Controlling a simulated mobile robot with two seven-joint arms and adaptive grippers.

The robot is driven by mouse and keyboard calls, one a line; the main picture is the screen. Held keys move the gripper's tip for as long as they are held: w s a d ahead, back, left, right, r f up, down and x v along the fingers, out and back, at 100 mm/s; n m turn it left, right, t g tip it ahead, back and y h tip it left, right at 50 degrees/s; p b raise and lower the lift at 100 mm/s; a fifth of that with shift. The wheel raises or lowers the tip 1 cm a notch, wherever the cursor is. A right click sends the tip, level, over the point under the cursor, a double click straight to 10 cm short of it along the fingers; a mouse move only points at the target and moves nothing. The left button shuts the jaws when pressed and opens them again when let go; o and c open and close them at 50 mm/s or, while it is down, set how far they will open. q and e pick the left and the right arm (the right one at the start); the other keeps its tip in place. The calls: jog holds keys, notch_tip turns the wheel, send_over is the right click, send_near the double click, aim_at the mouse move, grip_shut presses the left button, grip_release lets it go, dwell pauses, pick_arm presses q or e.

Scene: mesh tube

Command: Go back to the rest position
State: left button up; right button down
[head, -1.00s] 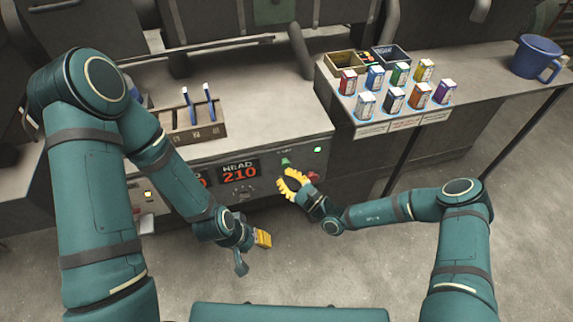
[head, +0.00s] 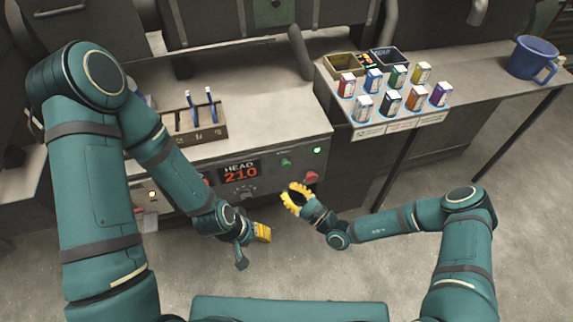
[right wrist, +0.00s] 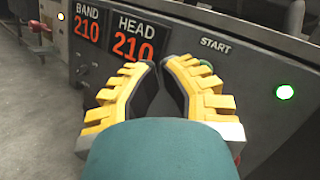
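My right gripper (head: 296,196) has yellow fingers and hangs in front of the machine's front panel, below and left of the red button. In the right wrist view its fingertips (right wrist: 160,64) come nearly together with nothing between them, and it looks shut. My left gripper (head: 263,232) is low in front of the panel, pointing right. It shows as one small yellow block, so its opening cannot be told. Nothing is seen held in either gripper.
The panel has a HEAD 210 display (head: 239,171), a green button (head: 286,161), a red button (head: 311,177) and a lit green lamp (head: 317,150). A rack (head: 197,132) with blue-handled tools stands on top. Several ink cartons (head: 372,80) and a blue mug (head: 533,58) stand right. Floor in front is clear.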

dwell(0.7)
jog(key=s+f+n+g+h, duration=0.25)
jog(key=s+n+g, duration=0.35)
jog(key=s+g, duration=0.3)
jog(key=s+f+n+g+h, duration=0.25)
jog(key=s+n+g, duration=0.4)
jog(key=s, duration=0.45)
jog(key=s+d+n+t+h, duration=0.1)
jog(key=d+n+t+h, duration=0.25)
jog(key=d+h, duration=0.7)
jog(key=w+r+n+t+y, duration=0.1)
jog(key=w+r+n+y, duration=0.1)
jog(key=w+r+y, duration=0.1)
jog(key=shift+w+r+n, duration=0.3)
jog(key=shift+w+r, duration=0.6)
jog(key=shift+w, duration=0.25)
